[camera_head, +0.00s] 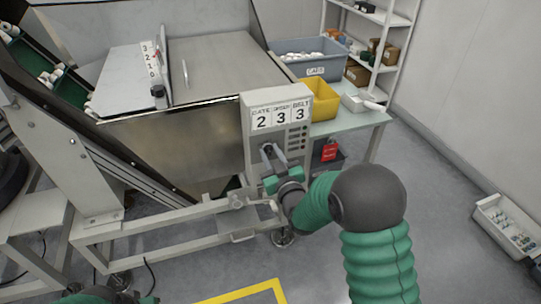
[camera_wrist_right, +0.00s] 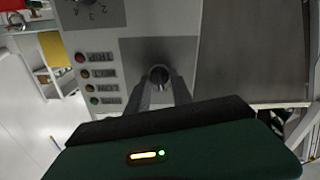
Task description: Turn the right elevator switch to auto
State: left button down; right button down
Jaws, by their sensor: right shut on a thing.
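The grey control box (camera_head: 248,133) stands at the front right of the machine, with cards above reading 2, 3 and 3. My right gripper (camera_head: 268,152) reaches its front face from below right and is shut on a switch knob there. In the right wrist view the round dark knob (camera_wrist_right: 158,73) sits on a grey square plate (camera_wrist_right: 187,53), between the two fingertips of my right gripper (camera_wrist_right: 161,84). The knob's pointing direction and any position labels are hidden or too small to read. My left gripper is out of view; only a bit of green arm shows at the bottom left.
A yellow bin (camera_head: 321,100) and a blue-grey caps bin (camera_head: 310,62) stand behind.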

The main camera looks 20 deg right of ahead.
jog(key=shift+f+m, duration=0.2)
jog(key=shift+m, duration=0.9)
jog(key=shift+s, duration=0.1)
jog(key=c, duration=1.3)
grip_release()
jog(key=shift+c, duration=0.2)
jog(key=shift+o, duration=1)
jog(key=shift+r, duration=0.1)
